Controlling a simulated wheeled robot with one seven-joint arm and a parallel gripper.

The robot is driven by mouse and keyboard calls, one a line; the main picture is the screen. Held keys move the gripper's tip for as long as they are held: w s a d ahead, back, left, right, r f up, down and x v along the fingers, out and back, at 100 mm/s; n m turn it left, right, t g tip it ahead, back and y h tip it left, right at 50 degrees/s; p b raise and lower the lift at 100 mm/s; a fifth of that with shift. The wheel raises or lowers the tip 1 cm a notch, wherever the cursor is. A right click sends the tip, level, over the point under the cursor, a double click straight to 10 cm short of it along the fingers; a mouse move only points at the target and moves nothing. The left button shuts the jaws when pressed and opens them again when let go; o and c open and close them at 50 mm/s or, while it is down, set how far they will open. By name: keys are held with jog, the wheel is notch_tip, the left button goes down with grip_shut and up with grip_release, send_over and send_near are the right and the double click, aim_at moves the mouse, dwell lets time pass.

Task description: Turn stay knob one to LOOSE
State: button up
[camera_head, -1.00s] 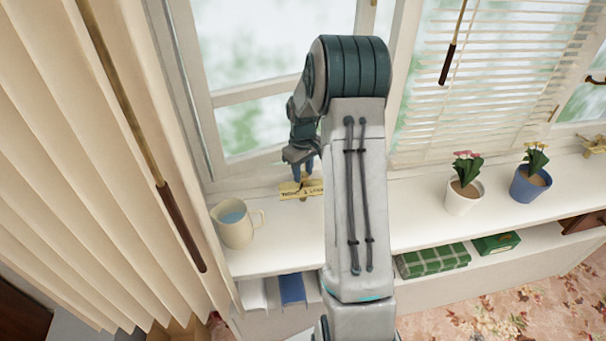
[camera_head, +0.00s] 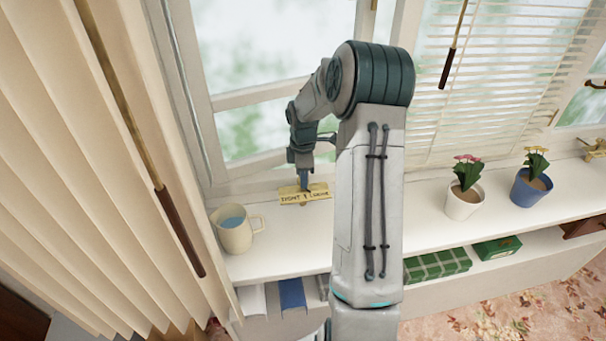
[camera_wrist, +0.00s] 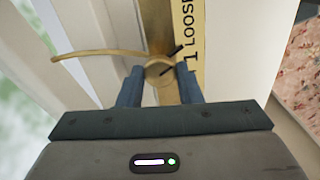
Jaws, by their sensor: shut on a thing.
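The stay knob (camera_wrist: 153,72) is a small round brass knob with a dark mark at its upper right, seen in the wrist view. My gripper (camera_wrist: 158,77) is shut on it, with one blue finger on each side. A yellow label plate (camera_wrist: 187,40) beside it reads "1 LOOSE". In the head view the plate (camera_head: 304,195) reads "TIGHT 1 LOOSE" on the sill by the window, and my gripper (camera_head: 304,180) points down at it. The knob is hidden there behind the fingers. The dark mark slants toward the plate; its exact setting is unclear.
A cream jug (camera_head: 234,235) stands close left of the plate. A curved brass stay bar (camera_wrist: 95,52) runs left from the knob. Flower pots, white (camera_head: 463,202) and blue (camera_head: 530,188), stand right on the sill. A pleated curtain (camera_head: 110,170) hangs at left.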

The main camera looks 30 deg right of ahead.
jog(key=n+p, duration=0.1)
jog(key=n, duration=0.4)
jog(key=shift+w+r+n+p, duration=0.1)
jog(key=shift+n+p, duration=0.3)
dwell(0.4)
jog(key=o, duration=1)
jog(key=shift+a, duration=0.1)
notch_tip(320, 180, up, 14)
jog(key=shift+f+b, duration=0.15)
jog(key=shift+b, duration=0.55)
